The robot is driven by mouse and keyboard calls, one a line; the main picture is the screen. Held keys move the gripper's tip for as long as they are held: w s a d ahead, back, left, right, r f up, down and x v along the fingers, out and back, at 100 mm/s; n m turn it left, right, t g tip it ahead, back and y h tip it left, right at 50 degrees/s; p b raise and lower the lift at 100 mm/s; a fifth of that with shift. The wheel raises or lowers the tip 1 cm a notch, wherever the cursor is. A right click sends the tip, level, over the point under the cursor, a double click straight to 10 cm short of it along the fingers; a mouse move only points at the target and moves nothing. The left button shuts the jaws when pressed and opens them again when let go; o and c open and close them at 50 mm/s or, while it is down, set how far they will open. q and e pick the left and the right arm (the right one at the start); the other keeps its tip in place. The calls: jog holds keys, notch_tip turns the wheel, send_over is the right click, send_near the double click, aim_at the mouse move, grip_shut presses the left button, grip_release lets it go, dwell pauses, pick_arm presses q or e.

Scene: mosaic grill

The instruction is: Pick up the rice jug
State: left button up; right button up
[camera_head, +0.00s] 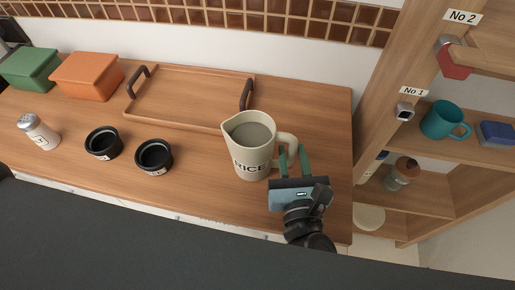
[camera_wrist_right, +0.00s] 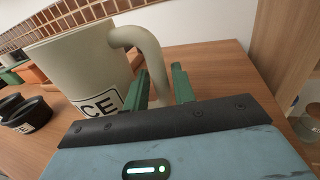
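The rice jug (camera_head: 248,150) is a cream pitcher with a RICE label, standing upright on the wooden counter. Its handle (camera_head: 290,141) points right. The jug body (camera_wrist_right: 85,68) and the handle (camera_wrist_right: 150,52) also show large in the right wrist view. My right gripper (camera_head: 295,152) is at the handle, with its green fingers on either side of the handle's lower part. The fingers (camera_wrist_right: 163,78) are apart and look open around it; firm contact is not visible. My left gripper does not show clearly in either view.
A wooden tray (camera_head: 185,108) with dark handles lies behind the jug. Two black cups (camera_head: 103,143) (camera_head: 153,157), a shaker (camera_head: 38,131), an orange box (camera_head: 87,76) and a green box (camera_head: 29,68) stand to the left. A wooden shelf (camera_head: 440,185) rises on the right.

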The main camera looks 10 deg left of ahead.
jog(key=shift+w+a, duration=0.15)
jog(key=shift+w, duration=0.45)
jog(key=shift+f, duration=0.1)
grip_shut()
